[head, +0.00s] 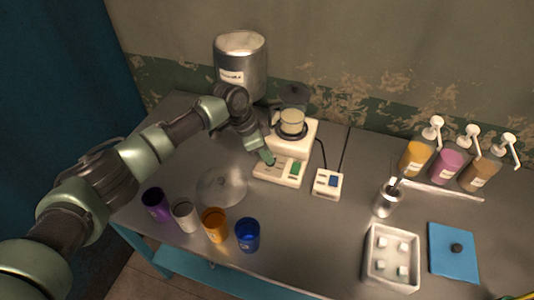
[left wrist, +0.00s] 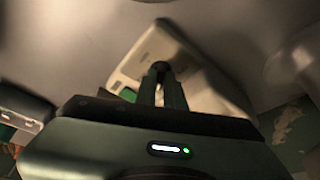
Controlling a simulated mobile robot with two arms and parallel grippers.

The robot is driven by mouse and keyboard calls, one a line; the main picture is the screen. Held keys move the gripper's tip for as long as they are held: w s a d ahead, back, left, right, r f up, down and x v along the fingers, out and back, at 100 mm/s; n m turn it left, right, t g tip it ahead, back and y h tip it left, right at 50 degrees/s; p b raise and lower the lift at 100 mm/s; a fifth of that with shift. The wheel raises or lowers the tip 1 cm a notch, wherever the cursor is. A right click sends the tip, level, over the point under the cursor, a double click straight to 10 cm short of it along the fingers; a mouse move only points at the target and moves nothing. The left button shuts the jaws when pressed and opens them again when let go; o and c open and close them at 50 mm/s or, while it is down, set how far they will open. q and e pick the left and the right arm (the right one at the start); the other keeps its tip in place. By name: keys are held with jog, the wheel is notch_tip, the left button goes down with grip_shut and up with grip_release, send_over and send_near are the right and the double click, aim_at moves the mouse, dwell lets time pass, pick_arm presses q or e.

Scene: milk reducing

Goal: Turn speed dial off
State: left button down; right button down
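The white hot-plate device (head: 294,137) stands at the back of the table, with a low control panel (head: 291,180) in front that has a green display. My left gripper (head: 268,158) points down at the left part of this panel. In the left wrist view, the two fingers (left wrist: 163,75) are close together, with their tips at the pale panel (left wrist: 150,50) beside a green patch. The speed dial cannot be made out; the fingertips cover that part of the panel. Whether they touch a dial I cannot tell. My right gripper is not in view.
A pale cup (head: 291,121) sits on the device. A clear round disc (head: 222,186) and several cups, including a blue one (head: 248,235), are at the front left. Pump bottles (head: 447,166) stand at the right.

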pick_arm(q)
jog(key=shift+s+r+n+p, duration=0.15)
jog(key=shift+n+p, duration=0.35)
jog(key=shift+p, duration=0.3)
jog(key=n+p, duration=0.2)
jog(key=n+t+y+p, duration=0.1)
jog(key=n+p, duration=0.1)
jog(key=p, duration=0.1)
jog(key=n+t+p, duration=0.1)
jog(key=n+p, duration=0.1)
jog(key=p, duration=0.1)
jog(key=shift+s+d+r+n+y, duration=0.15)
jog(key=shift+s+d+n+y, duration=0.05)
jog(key=shift+d+n+y, duration=0.1)
jog(key=shift+n+t+y+p, duration=0.3)
jog(key=shift+n+t+p, duration=0.2)
jog(key=shift+n+p, duration=0.6)
jog(key=shift+d+f+n+y+p, duration=0.15)
jog(key=shift+n+y+p, duration=0.35)
jog(key=shift+n, duration=0.5)
jog(key=c, duration=1.5)
grip_release()
jog(key=shift+f, duration=0.1)
